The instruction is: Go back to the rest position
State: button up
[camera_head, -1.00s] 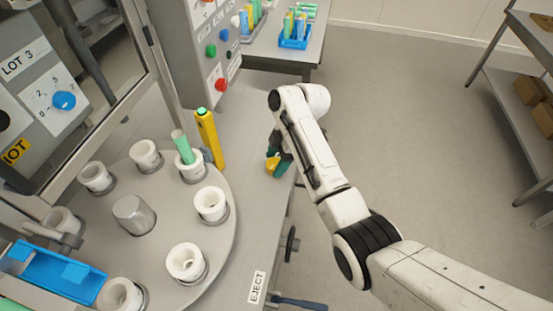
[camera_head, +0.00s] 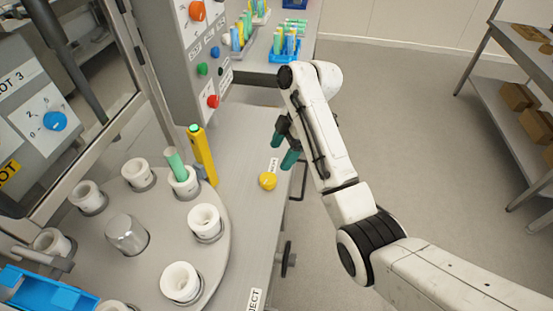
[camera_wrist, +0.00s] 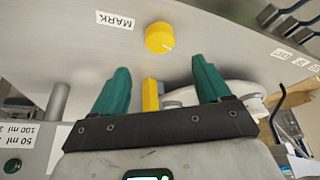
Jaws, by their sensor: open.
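My gripper (camera_head: 287,145) hangs over the right edge of the machine bench in the head view, with its green fingers apart and nothing between them. In the wrist view my gripper (camera_wrist: 160,85) also shows its two green fingers spread wide. A yellow knob (camera_head: 267,181) sits on the bench top just left of and below the fingers, apart from them. The knob (camera_wrist: 159,38) shows in the wrist view beyond the fingertips, beside a label reading MARK (camera_wrist: 115,20).
The round turntable (camera_head: 150,284) with several white cups and a green-capped tube (camera_head: 176,164) stands at left. A yellow post (camera_head: 204,158) rises beside it. A control panel (camera_head: 205,60) is behind. Shelves (camera_head: 500,100) stand at far right; the floor between is clear.

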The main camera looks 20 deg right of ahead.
jog(key=shift+d+r, duration=0.25)
jog(key=shift+r, duration=0.35)
jog(key=s+f+m+h, duration=0.1)
jog(key=s+f+m, duration=0.5)
jog(key=s, duration=0.4)
jog(key=s+f+m+h, duration=0.1)
jog(key=s+f+m, duration=0.2)
jog(key=s+f, duration=0.55)
jog(key=s+d+m+h, duration=0.2)
jog(key=s+m, duration=0.6)
jog(key=s, duration=1.1)
jog(key=shift+s+d+r+h, duration=0.2)
jog(key=shift+d+r+h, duration=0.1)
jog(key=shift+d+r, duration=0.2)
dwell(0.5)
